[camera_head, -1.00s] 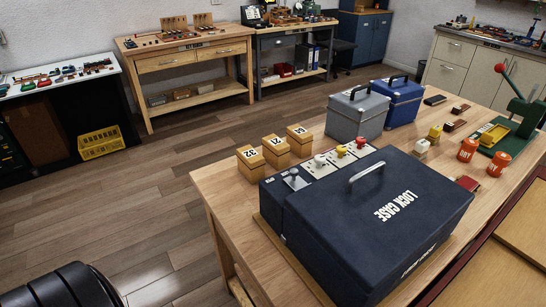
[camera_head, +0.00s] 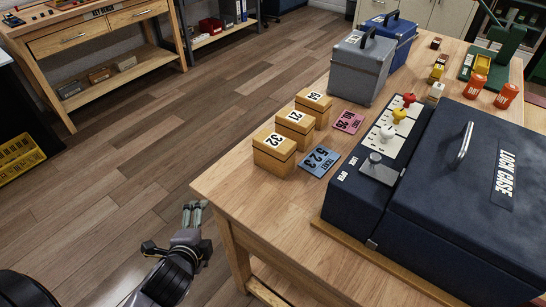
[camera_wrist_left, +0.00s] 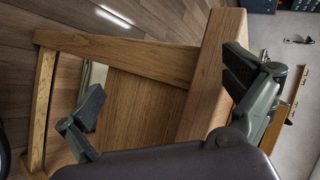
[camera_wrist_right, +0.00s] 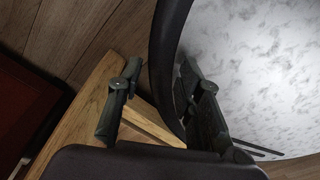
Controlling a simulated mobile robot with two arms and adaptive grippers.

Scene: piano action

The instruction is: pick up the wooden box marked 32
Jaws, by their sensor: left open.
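The wooden box marked 32 (camera_head: 274,154) stands on the wooden table near its left edge, the nearest in a row of three. Behind it are the box marked 21 (camera_head: 295,131) and the box marked 64 (camera_head: 314,107). My left gripper (camera_head: 194,212) is left of the table's corner, apart from the boxes and over the floor in the picture. In the left wrist view its fingers (camera_wrist_left: 165,95) are spread and empty, with the table's edge and legs behind. In the right wrist view my right gripper (camera_wrist_right: 157,85) has its fingers apart with nothing visible between them.
The dark lock case (camera_head: 450,185) fills the right of the table. A blue card (camera_head: 318,161) and a pink card (camera_head: 348,122) lie beside the boxes. The grey case (camera_head: 361,70) stands behind. Bare tabletop (camera_head: 260,200) lies in front of the boxes.

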